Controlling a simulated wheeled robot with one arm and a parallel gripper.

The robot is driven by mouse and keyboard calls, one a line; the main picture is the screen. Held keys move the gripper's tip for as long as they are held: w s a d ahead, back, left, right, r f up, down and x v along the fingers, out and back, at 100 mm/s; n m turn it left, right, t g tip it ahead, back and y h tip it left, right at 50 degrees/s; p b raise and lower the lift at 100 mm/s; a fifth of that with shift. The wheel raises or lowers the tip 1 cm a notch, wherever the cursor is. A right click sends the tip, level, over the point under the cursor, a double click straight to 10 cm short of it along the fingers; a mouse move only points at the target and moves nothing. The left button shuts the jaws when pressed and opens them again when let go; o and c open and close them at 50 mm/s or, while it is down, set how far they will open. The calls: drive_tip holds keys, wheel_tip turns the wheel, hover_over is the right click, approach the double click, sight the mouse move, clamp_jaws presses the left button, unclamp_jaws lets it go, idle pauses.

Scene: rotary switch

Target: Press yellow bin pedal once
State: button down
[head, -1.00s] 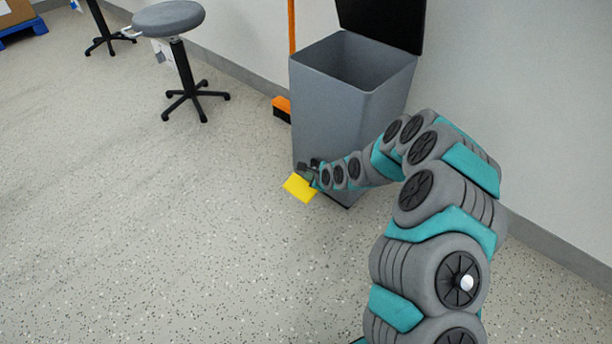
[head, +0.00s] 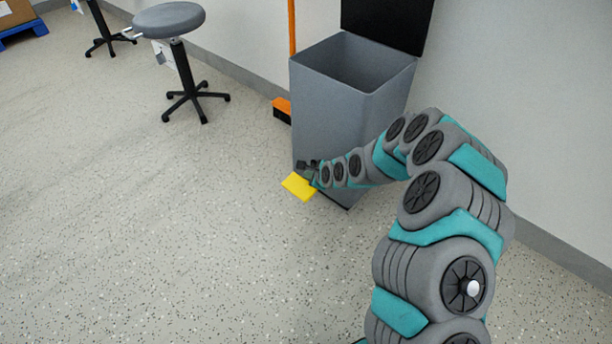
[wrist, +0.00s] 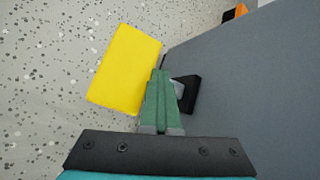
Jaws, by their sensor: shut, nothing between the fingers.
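The yellow pedal (head: 297,187) sticks out at the foot of the grey bin (head: 345,105). The bin's black lid (head: 388,22) stands open, tilted up and back. My gripper (head: 311,170) is low against the bin's front, right at the pedal. In the wrist view, the green fingers of my gripper (wrist: 160,76) are together and empty. Their tips overlap the inner right edge of the yellow pedal (wrist: 125,70). Whether they touch it I cannot tell for sure. A black bracket (wrist: 188,94) shows behind the fingers, beside the grey bin wall (wrist: 260,80).
A broom with an orange handle (head: 291,28) and an orange and black head (head: 282,109) leans by the wall, left of the bin. A grey stool (head: 170,20) stands farther left. The speckled floor (head: 140,230) on the left and in front is clear.

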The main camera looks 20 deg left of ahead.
sight(308, 181)
drive_tip(key=shift+s+a+r, duration=0.3)
drive_tip(key=shift+s+r, duration=0.15)
drive_tip(key=shift+r, duration=0.2)
drive_tip(key=shift+w+r+p, duration=0.1)
drive_tip(key=shift+r+p, duration=0.3)
drive_tip(key=shift+w+d+r, duration=0.1)
drive_tip(key=shift+w+d, duration=0.05)
drive_tip(key=shift+w, duration=0.05)
drive_tip(key=shift+r, duration=0.1)
drive_tip(key=shift+w+d+r+p, duration=0.1)
drive_tip(key=shift+r+p, duration=0.5)
drive_tip(key=shift+r, duration=0.65)
drive_tip(key=shift+w+r+p, duration=0.1)
drive_tip(key=shift+r+p, duration=0.45)
drive_tip(key=shift+r, duration=0.7)
